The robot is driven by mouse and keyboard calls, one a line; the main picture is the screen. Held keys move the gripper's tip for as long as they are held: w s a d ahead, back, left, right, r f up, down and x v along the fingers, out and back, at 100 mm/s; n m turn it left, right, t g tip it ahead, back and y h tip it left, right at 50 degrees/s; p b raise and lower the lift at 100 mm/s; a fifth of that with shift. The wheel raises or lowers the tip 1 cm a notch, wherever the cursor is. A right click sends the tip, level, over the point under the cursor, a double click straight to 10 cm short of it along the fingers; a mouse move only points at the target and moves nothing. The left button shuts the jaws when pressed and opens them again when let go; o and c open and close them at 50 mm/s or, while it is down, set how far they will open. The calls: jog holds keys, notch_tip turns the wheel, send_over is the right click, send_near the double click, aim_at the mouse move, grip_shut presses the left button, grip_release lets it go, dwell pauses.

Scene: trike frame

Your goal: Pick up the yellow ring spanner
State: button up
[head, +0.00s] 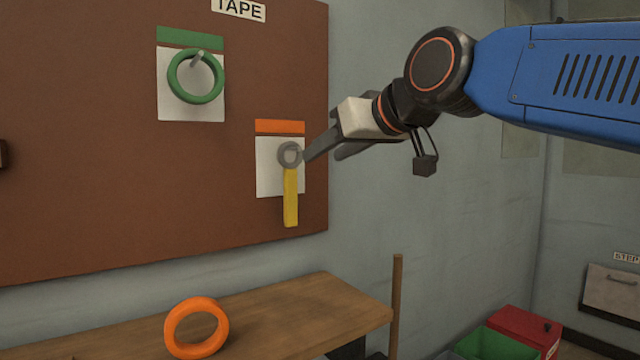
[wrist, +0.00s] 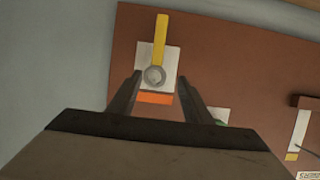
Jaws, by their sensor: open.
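The yellow ring spanner (head: 290,198) hangs on the brown board, in front of a white card with an orange band. Its grey ring end is at the top and its yellow handle points down. In the wrist view the spanner (wrist: 160,40) appears upside down, with its ring between and just beyond my fingertips. My gripper (head: 322,153) is open and empty, reaching from the right to close by the ring. In the wrist view my gripper (wrist: 158,80) has one finger on each side of the ring. I cannot tell whether a finger touches it.
A green tape ring (head: 196,77) hangs on a peg at the board's upper left. An orange ring (head: 196,328) stands on the wooden bench (head: 290,310) below. Red (head: 525,327) and green (head: 495,345) bins are at lower right. Bare wall lies right of the board (head: 100,150).

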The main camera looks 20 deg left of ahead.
aim_at(292, 174)
jog(key=x, duration=1.2)
jog(key=shift+w+a+r, duration=0.1)
jog(key=shift+w+r, duration=0.15)
jog(key=shift+x, duration=2.65)
jog(key=shift+w, duration=0.15)
grip_shut()
